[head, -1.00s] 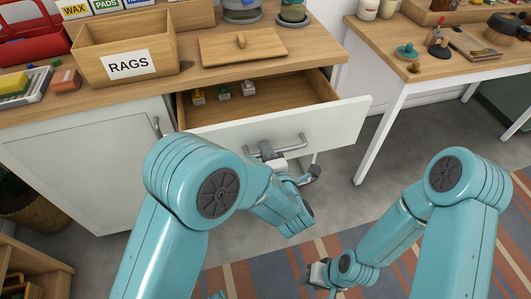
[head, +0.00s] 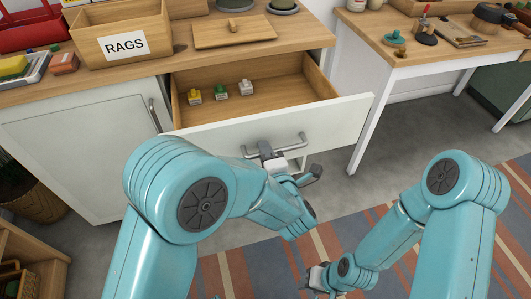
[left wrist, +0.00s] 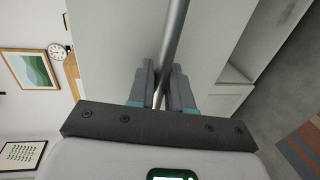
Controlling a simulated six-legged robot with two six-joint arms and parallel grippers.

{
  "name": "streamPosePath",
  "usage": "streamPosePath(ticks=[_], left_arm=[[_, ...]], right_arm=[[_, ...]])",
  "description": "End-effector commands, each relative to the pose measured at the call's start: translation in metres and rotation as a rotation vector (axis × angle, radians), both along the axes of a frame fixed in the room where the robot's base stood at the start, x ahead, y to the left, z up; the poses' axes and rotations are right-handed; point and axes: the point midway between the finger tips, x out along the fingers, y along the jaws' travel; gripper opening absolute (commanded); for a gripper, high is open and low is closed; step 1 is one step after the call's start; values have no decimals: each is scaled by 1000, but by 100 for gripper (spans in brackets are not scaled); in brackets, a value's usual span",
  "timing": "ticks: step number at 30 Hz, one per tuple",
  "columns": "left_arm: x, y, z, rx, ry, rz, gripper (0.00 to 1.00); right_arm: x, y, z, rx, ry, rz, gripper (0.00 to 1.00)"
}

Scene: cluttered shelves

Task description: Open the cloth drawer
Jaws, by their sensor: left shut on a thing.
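The drawer (head: 338,118) has a white front and a wooden inside, and it stands well out of the cabinet. Inside it, toward the back left, are small yellow, green and white items (head: 220,91). My left gripper (head: 268,150) is shut on the metal bar handle (head: 292,140) of the drawer. In the left wrist view the fingers (left wrist: 162,85) close on both sides of the handle bar (left wrist: 175,35). My right gripper (head: 316,278) is low over the rug, away from the drawer; its jaw state is too small to tell.
A wooden bin labelled RAGS (head: 122,44) and a wooden lid with a knob (head: 234,31) sit on the countertop. A closed white cabinet door (head: 80,150) is at left. A table (head: 430,50) with tools stands at right. The striped rug (head: 240,272) lies below.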

Motion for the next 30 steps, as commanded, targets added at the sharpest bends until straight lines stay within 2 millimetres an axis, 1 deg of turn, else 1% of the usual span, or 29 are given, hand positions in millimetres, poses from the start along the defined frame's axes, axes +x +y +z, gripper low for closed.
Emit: streamPosePath(ticks=[10,11,12,30], left_arm=[[2,1,1,0,-2,1,0],[2,1,1,0,-2,1,26],[2,1,1,0,-3,1,35],[5,2,3,-1,-4,0,35]], right_arm=[[0,0,0,0,0,0,43],[0,0,0,0,0,0,43],[0,0,0,0,0,0,43],[0,0,-1,0,0,0,43]])
